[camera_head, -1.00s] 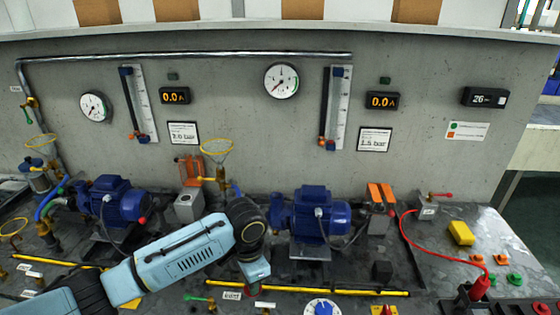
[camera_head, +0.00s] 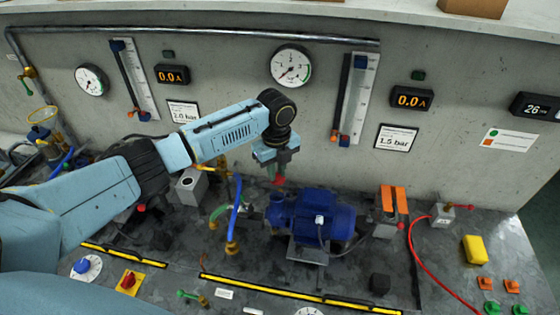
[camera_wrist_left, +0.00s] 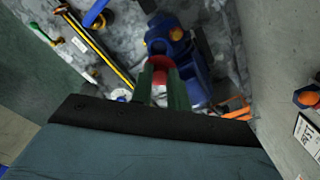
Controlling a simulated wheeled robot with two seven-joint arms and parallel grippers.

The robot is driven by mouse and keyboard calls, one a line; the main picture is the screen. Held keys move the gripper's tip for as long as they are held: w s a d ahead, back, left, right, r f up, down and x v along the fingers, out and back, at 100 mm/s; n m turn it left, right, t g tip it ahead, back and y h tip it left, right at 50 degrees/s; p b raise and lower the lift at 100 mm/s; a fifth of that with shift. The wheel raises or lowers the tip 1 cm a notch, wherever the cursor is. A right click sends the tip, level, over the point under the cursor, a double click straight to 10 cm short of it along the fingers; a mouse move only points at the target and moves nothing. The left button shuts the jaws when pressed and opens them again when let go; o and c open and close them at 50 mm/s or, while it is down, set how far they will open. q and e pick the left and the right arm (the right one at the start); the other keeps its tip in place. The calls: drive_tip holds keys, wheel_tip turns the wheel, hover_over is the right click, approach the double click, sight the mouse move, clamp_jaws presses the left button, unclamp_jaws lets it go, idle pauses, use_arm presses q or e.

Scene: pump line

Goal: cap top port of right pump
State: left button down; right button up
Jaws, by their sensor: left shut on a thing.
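The right pump (camera_head: 322,218) is the blue motor-and-pump unit on the grey bench, right of centre in the head view. It also shows in the left wrist view (camera_wrist_left: 192,66). My left gripper (camera_head: 278,168) points down above the pump's left end. It is shut on a red cap (camera_head: 279,181), which also shows between the green fingers in the left wrist view (camera_wrist_left: 160,64). The cap is apart from the pump in the head view, with a small gap below it. The top port itself is hard to make out under the cap. My right gripper is out of view.
A blue hose (camera_head: 234,208) rises just left of the pump. The wall with a gauge (camera_head: 291,66) is close behind my gripper.

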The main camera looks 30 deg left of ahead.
sight(276, 196)
use_arm(q)
drive_tip(key=shift+s+f+b, duration=0.1)
drive_tip(key=shift+f+b, duration=0.95)
wheel_tip(276, 196, down, 3)
drive_tip(key=b, duration=0.3)
drive_tip(key=shift+f, duration=0.7)
drive_tip(key=shift+a, duration=0.1)
drive_tip(key=shift+p, duration=0.5)
drive_tip(key=shift+f, duration=0.45)
idle(0.6)
drive_tip(key=c, duration=1.3)
unclamp_jaws()
